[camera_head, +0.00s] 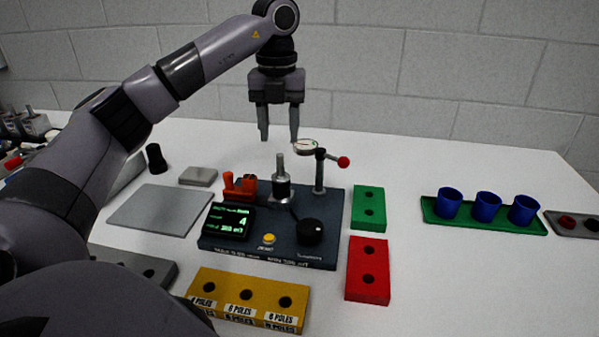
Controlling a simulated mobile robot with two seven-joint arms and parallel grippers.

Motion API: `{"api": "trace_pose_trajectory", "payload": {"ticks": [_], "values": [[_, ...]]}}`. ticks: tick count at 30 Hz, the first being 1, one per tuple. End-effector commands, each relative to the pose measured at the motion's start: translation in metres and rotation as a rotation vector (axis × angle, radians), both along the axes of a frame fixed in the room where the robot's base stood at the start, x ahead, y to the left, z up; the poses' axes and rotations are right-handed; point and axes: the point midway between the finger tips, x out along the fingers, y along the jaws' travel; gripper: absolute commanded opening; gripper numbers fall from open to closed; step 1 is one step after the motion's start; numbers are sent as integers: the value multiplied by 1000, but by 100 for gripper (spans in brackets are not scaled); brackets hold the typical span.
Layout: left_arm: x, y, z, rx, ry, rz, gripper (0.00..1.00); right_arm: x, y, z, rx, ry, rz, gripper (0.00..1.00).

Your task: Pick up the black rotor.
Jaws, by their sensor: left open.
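My left gripper (279,138) is open and empty, pointing down above the spindle (280,168) of a dark test stand (325,205), with a gap between fingertips and spindle top. A dark collar-like part (281,188) sits around the spindle's lower half. A small black waisted cylinder (156,158) stands upright on the table, far to the left of the gripper. I cannot tell for sure which of these two is the black rotor. My right gripper is not in view.
The stand carries a lit display (229,220), a black knob (311,232), a red clamp (240,185) and a post with a red-balled lever (343,162). Yellow (227,303), red (367,270) and green (368,207) holed blocks surround it. A green tray (430,210) holds blue cups.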

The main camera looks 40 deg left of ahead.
Motion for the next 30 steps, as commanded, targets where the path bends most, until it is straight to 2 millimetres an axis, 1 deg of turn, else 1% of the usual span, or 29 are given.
{"api": "trace_pose_trajectory", "payload": {"ticks": [2, 8, 16, 20, 26, 27, 29, 30], "values": [[0, 0, -4, 0, 1, 0, 48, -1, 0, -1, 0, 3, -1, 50], [-1, 1, -25, 0, 3, 0, 48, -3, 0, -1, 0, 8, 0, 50], [-2, 1, -64, 0, 2, -1, 48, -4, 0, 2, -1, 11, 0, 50], [-1, 1, -71, -1, -1, 0, 48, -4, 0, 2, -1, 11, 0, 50], [-1, 1, -72, -1, -1, -1, 48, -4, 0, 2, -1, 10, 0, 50], [-1, 1, -72, -1, -1, -1, 35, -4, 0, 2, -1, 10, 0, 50], [-1, 1, -71, -1, -1, -1, 15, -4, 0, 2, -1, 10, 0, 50], [-1, 1, -71, -1, -1, -1, 2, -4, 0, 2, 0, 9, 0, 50]]}}
